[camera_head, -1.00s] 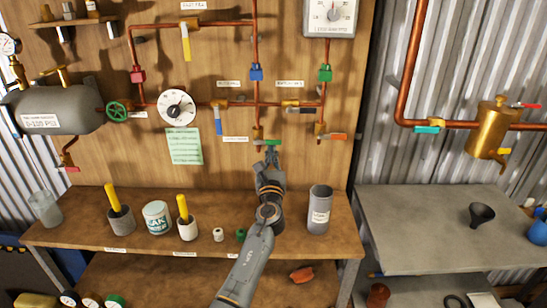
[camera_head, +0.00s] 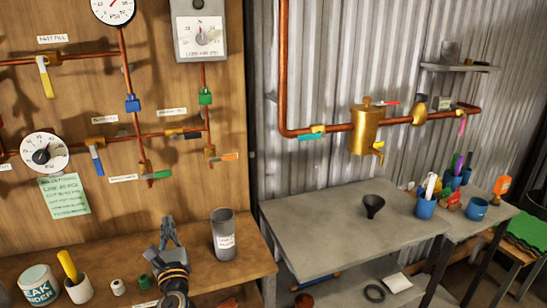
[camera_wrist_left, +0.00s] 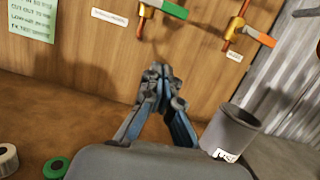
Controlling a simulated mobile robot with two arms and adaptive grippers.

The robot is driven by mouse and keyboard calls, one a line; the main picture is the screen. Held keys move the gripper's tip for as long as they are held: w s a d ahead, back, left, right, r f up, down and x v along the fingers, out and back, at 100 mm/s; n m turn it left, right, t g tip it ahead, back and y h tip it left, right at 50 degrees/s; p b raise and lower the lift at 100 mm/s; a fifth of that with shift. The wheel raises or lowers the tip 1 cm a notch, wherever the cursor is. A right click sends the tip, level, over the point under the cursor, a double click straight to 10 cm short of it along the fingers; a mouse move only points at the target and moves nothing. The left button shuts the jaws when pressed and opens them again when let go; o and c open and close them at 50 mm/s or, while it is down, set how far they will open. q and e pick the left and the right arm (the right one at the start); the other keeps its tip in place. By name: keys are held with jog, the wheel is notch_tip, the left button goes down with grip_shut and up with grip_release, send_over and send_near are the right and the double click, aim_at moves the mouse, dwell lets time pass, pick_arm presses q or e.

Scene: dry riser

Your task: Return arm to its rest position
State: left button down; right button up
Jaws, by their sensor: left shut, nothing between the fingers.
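My left gripper (camera_head: 169,230) is low in the head view, just above the wooden bench (camera_head: 215,270), to the left of a grey cylinder (camera_head: 223,234). In the left wrist view its fingers (camera_wrist_left: 158,75) meet at the tips, with nothing between them. The green-handled valve (camera_head: 155,175) is on the panel above and apart from the gripper. It also shows in the left wrist view (camera_wrist_left: 172,9). My right gripper is not in view.
A small green roll (camera_head: 145,281), a white roll (camera_head: 118,286) and a tub (camera_head: 39,284) stand left of the gripper. A grey table (camera_head: 325,220) with a black funnel (camera_head: 373,205) stands to the right.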

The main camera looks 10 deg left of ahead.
pick_arm(q)
jog(key=s+d+f+n+g+h, duration=0.25)
jog(key=s+f+n+g, duration=0.45)
jog(key=s+f+n, duration=0.9)
jog(key=s+d+f+n+g+h, duration=0.35)
jog(key=s+d+n, duration=0.25)
jog(key=s+d, duration=0.25)
jog(key=s+d+f+n+g+h, duration=0.2)
jog(key=s+d+n+g+h, duration=0.25)
jog(key=s+d, duration=0.4)
notch_tip(320, 180, down, 26)
jog(key=s+a, duration=0.2)
jog(key=s, duration=0.1)
jog(key=s+a+f+g, duration=0.1)
jog(key=s+a+f, duration=0.1)
jog(key=s+f, duration=1.4)
jog(key=shift+s+a, duration=0.15)
jog(key=shift+a, duration=0.1)
